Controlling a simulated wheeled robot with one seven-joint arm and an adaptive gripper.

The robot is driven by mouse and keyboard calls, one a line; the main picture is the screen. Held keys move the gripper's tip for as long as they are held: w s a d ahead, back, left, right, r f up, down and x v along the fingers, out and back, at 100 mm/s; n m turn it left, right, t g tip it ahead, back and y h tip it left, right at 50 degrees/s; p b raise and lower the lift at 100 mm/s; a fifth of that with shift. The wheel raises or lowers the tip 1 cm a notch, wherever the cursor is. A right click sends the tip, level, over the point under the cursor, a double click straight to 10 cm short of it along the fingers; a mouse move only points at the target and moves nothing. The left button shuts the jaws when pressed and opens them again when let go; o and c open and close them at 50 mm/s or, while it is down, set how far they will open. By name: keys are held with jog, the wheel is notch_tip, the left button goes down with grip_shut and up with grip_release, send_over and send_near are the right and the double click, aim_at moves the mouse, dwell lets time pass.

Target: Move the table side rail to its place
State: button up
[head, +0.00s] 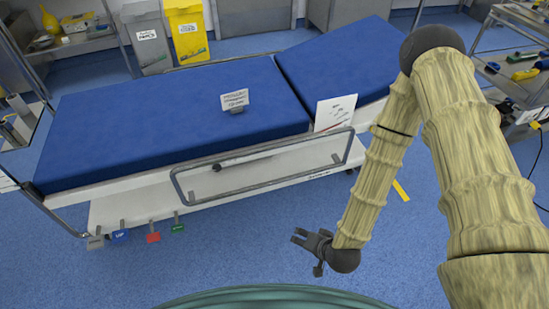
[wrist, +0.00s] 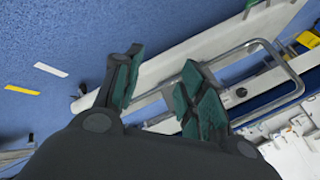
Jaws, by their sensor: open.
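The side rail (head: 265,184) is a grey metal tube bent into a long rounded loop. It is at the near long side of the operating table (head: 150,206), below the blue mattress (head: 170,125). In the wrist view the rail (wrist: 277,54) shows to the right, beyond my fingers. My gripper (head: 302,240) is open and empty. In the head view it appears in front of the table, below and right of the rail, apart from it. In the wrist view the green-padded fingers (wrist: 163,68) are spread. Whether the rail is latched cannot be told.
A small sign (head: 235,99) stands on the mattress and a white card (head: 335,112) at the table's near edge. Coloured pedal tags (head: 152,237) hang at the lower left. Bins (head: 187,30) stand behind. A trolley (head: 515,85) is at right.

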jog(key=w+a+m+t+y+b, duration=0.2)
jog(key=w+a+m+t+b, duration=0.3)
jog(key=w+b, duration=0.65)
jog(key=m+t+b, duration=0.5)
jog(key=t+b, duration=0.1)
jog(key=t, duration=0.2)
send_near(274, 148)
jog(key=x, duration=0.3)
jog(key=b+x, duration=0.1)
jog(key=x, duration=0.6)
jog(key=shift+d+f+b, duration=0.1)
jog(key=shift+f+b, duration=0.2)
jog(key=shift+f, duration=0.1)
jog(key=shift+w+r, duration=0.25)
jog(key=shift+w, duration=0.35)
grip_shut()
